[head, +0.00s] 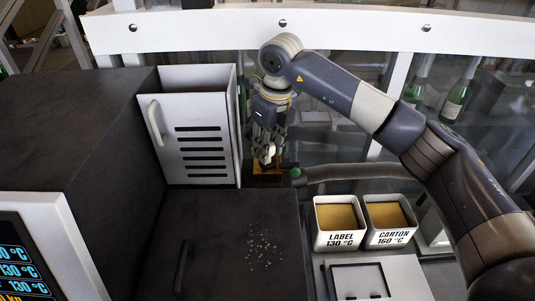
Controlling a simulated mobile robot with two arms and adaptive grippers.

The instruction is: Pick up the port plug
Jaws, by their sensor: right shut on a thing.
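My right gripper (268,158) points down at the centre, just above a small amber-brown block or opening (268,179). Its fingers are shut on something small. A pale piece shows between the fingertips, but it is too small to tell whether it is the port plug or part of the fingers. No other plug can be made out. My left gripper is not in view.
A hose (350,172) with a green end lies right of the gripper. A white slotted panel (205,100) stands to its left. Pellets (262,246) lie on the dark lid in front. Amber-filled LABEL (339,239) and CARTON (391,236) bins stand at right.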

